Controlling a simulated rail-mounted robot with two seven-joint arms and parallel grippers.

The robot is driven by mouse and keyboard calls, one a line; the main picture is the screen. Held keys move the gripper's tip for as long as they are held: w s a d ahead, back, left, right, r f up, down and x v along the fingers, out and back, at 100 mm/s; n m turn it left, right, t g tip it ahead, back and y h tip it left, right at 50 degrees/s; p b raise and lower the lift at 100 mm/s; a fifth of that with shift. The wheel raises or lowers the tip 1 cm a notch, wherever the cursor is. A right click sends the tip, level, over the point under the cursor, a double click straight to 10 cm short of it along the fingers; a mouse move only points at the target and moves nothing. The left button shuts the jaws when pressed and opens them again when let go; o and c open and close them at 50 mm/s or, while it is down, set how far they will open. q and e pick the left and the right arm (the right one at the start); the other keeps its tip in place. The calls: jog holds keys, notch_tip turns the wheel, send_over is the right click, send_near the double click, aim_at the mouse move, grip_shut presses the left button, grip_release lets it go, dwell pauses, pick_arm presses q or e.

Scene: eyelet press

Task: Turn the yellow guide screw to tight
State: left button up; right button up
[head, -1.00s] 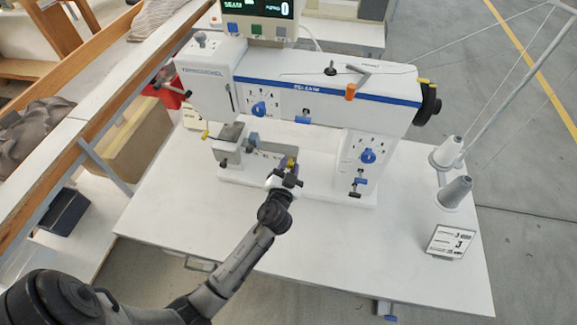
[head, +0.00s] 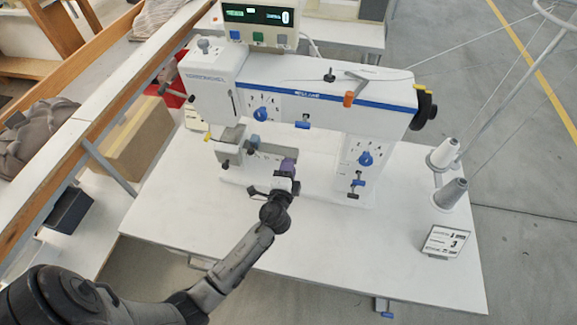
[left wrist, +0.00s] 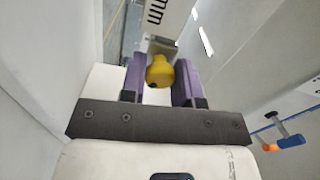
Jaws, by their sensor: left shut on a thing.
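The yellow guide screw (left wrist: 159,72) shows in the left wrist view as a round yellow knob between the two purple fingers of my left gripper (left wrist: 160,80). The gripper is shut on it. In the head view my left gripper (head: 287,167) reaches in under the machine's arm, low in front of the bed. There the screw is hidden by the fingers. The white sewing machine (head: 330,91) with a blue stripe stands on a white table (head: 330,250). My right gripper is not in view.
Thread cones (head: 451,193) and a small sign card (head: 445,241) stand at the table's right. A dial pillar with a blue knob (head: 365,158) stands right of my gripper, and the needle head is to its left. The table's front is clear.

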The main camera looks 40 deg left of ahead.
pick_arm(q)
jog(key=m+p, duration=0.3)
jog(key=m, duration=0.5)
jog(key=shift+r+m, duration=0.1)
jog(key=shift+m, duration=0.2)
jog(key=shift+p, duration=0.35)
jog(key=o, duration=0.9)
jog(key=v, duration=1.3)
jog(key=shift+s+d+b, duration=0.2)
jog(key=shift+s+b, duration=0.15)
jog(key=shift+b, duration=0.05)
